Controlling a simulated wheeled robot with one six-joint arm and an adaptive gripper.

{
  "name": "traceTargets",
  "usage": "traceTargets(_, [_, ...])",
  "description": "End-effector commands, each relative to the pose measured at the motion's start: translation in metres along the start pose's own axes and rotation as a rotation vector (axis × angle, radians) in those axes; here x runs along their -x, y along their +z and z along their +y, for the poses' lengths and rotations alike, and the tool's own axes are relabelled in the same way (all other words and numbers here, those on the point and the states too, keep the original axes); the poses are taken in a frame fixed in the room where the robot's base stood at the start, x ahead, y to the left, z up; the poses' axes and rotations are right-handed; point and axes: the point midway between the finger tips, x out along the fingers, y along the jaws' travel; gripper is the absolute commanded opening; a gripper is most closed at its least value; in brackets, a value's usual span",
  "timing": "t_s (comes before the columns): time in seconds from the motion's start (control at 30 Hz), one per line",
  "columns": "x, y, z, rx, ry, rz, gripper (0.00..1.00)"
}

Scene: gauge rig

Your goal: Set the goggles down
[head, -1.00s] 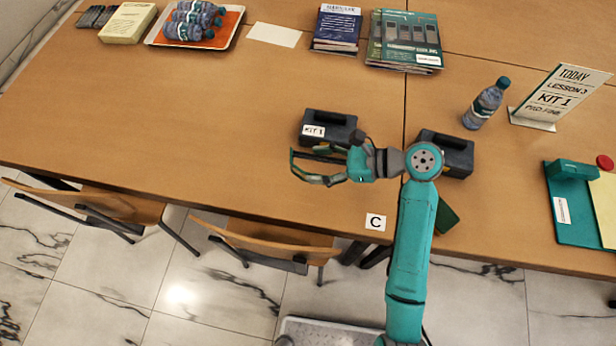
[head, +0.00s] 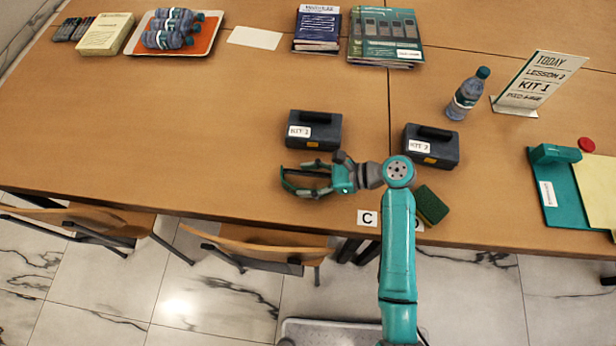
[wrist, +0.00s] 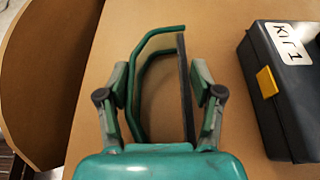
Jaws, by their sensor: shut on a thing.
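The goggles, with a green frame, a clear lens and a dark band, show in the wrist view (wrist: 137,62) and small in the head view (head: 289,186). My gripper (wrist: 160,82) is shut on them, one finger at each side; it also shows in the head view (head: 309,178). The goggles are over the table's near part, just in front of the dark box labelled KIT 1 (head: 328,133). I cannot tell whether they touch the tabletop.
A bottle (head: 467,94) and a lesson sign (head: 537,83) stand farther back. The table (head: 180,130) is clear to the left.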

Motion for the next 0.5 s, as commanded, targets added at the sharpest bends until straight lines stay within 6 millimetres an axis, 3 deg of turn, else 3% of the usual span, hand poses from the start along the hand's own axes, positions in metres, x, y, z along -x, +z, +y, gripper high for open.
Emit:
traceTargets(0.03, [-0.0006, -0.0014, 0.0001, -0.001, 0.0, 0.0, 0.31])
traceTargets(0.07, [-0.0007, -0.0018, 0.0001, -0.001, 0.0, 0.0, 0.68])
traceTargets(0.17, [-0.0006, -0.0015, 0.0001, -0.001, 0.0, 0.0, 0.91])
traceTargets(0.5, [-0.0002, -0.0006, 0.0, 0.0, 0.0, 0.0, 0.91])
